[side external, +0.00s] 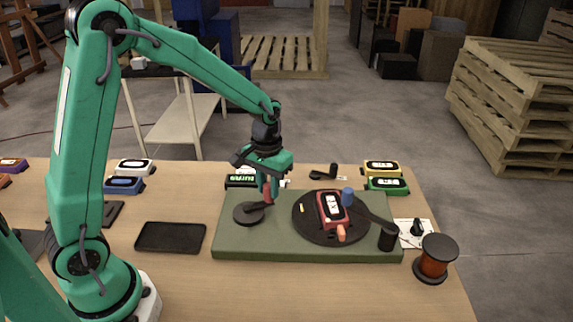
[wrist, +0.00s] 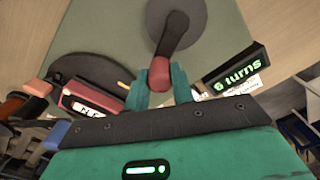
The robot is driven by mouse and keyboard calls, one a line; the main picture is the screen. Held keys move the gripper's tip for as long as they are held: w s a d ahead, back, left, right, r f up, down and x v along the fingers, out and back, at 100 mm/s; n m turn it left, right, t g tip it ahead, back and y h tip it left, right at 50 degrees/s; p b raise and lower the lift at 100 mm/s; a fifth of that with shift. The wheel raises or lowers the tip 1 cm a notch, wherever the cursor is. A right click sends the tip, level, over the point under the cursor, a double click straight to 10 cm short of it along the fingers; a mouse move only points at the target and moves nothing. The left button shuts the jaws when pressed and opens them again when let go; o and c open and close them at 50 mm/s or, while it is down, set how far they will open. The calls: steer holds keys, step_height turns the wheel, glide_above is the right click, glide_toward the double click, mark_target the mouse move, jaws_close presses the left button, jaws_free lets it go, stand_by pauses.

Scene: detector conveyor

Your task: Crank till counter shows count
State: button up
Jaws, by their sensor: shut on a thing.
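The crank, a dark disc (side external: 246,214) with an arm and a red knob (wrist: 159,74), sits at the left of the green base (side external: 228,246). My gripper (side external: 267,186) reaches down over it and is shut on the red knob; its two green fingers (wrist: 160,88) stand either side of the knob in the wrist view. The counter (wrist: 236,77), a black box behind the crank, reads "6 turns" in green in the wrist view. It also shows in the side view (side external: 240,181), too small to read. A dark turntable (side external: 304,228) carries a red detector (side external: 332,209).
A copper-coloured spool (side external: 434,262) is at the right. Yellow (side external: 381,168) and green (side external: 386,186) detectors sit behind. A dark tray (side external: 171,237) lies left of the base.

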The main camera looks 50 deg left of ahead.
steer(key=shift+s+d, duration=0.2)
steer(key=shift+d, duration=0.3)
steer(key=shift+s+d, duration=0.1)
steer(key=shift+s+d, duration=0.7)
steer(key=shift+s, duration=0.05)
